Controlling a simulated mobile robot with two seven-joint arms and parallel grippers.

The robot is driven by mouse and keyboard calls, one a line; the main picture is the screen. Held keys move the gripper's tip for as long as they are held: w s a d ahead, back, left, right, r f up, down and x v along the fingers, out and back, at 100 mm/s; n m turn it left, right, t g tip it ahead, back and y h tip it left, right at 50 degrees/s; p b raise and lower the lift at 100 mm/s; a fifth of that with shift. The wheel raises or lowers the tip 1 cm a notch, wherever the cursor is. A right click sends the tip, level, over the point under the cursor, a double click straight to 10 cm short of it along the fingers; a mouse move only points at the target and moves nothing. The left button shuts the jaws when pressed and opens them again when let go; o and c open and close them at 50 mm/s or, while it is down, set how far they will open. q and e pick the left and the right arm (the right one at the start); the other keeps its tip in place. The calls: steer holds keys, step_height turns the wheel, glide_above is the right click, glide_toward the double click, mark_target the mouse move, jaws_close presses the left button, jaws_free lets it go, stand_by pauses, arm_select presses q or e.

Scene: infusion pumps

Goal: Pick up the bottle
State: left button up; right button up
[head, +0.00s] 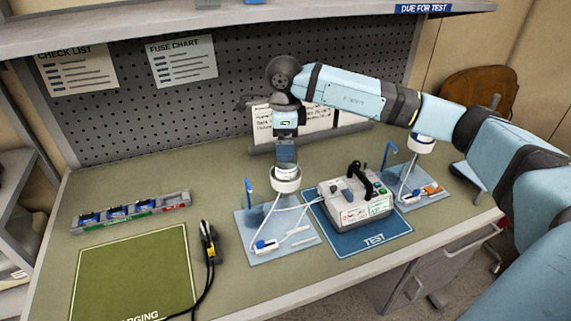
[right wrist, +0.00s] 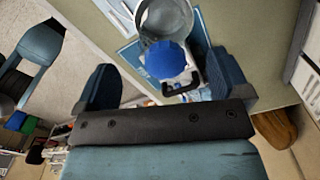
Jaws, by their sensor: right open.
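I take the bottle to be the whitish round vessel (head: 286,183) above the left clear tray in the head view. My right gripper (head: 286,160) is directly above it, pointing down, and hides its top. In the right wrist view, a blue round top (right wrist: 165,60) lies between the two fingers of the right gripper (right wrist: 163,80), which stand wide apart. A grey round rim (right wrist: 165,18) is just beyond the blue top. I cannot tell whether a finger touches the vessel. My left gripper is out of view.
A pump with a black handle (head: 362,205) stands on the blue TEST mat (head: 345,243), close right. A similar vessel (head: 421,147) stands farther right. A tester with a black cable (head: 208,245) lies left, beside the green mat (head: 135,270). A battery strip (head: 130,212) lies behind that mat.

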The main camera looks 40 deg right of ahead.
mark_target(286, 164)
steer(key=shift+f, duration=0.55)
steer(key=f, duration=0.1)
steer(key=f+p, duration=0.1)
steer(key=f, duration=0.2)
steer(key=shift+w+d+f, duration=0.15)
steer(key=shift+d+f, duration=0.05)
steer(key=shift+d, duration=0.05)
steer(key=shift+c, duration=0.4)
steer(key=c, duration=0.9)
